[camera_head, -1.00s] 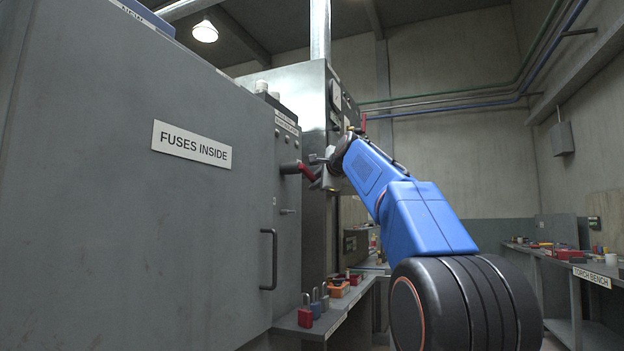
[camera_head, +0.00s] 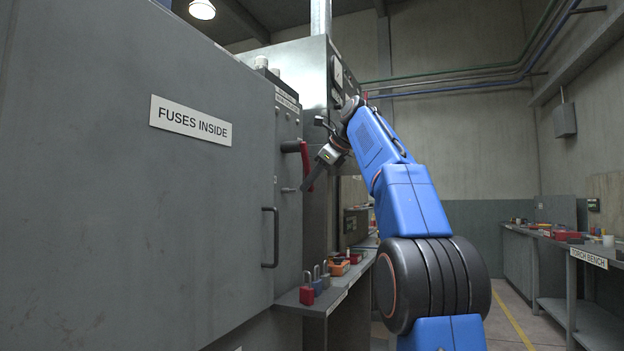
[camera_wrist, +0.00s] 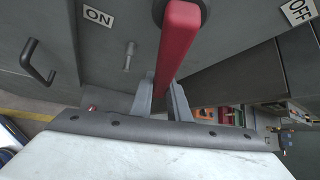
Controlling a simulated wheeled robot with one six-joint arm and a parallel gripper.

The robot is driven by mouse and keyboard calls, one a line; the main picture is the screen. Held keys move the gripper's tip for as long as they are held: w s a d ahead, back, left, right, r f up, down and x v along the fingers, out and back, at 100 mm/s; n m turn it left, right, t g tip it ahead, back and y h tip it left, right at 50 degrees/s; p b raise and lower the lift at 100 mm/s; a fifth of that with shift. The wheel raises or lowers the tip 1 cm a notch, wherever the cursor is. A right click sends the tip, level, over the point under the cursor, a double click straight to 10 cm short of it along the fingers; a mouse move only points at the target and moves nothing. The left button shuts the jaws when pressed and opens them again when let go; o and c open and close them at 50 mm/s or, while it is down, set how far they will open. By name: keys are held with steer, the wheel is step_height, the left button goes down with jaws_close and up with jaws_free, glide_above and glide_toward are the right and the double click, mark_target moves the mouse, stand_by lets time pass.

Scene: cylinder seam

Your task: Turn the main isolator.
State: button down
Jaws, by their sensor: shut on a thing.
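The main isolator is a red lever (camera_head: 306,162) on a black boss (camera_head: 290,146) on the grey cabinet's front. It hangs roughly downward in the head view. My gripper (camera_head: 311,181) is at its lower part, with a finger partly covering it. In the wrist view the lever (camera_wrist: 179,48) runs down between the two fingers of my gripper (camera_wrist: 162,97), which are shut on it. An ON label (camera_wrist: 98,16) lies left of the lever and an OFF label (camera_wrist: 299,11) right of it. The lever's tip points at neither label.
A cabinet door (camera_head: 130,220) with a "FUSES INSIDE" sign (camera_head: 190,120) and a bar handle (camera_head: 271,238) fills the left. Padlocks (camera_head: 307,290) stand on a shelf (camera_head: 322,306) below. A torch bench (camera_head: 590,256) is at the right, with open floor before it.

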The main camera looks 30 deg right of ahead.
steer(key=shift+s+a+f+m+g+y, duration=0.3)
steer(key=shift+s+a+m+g+y, duration=0.1)
steer(key=shift+s+a+g+y, duration=0.2)
steer(key=shift+a, duration=0.1)
steer(key=c, duration=1.7)
jaws_free()
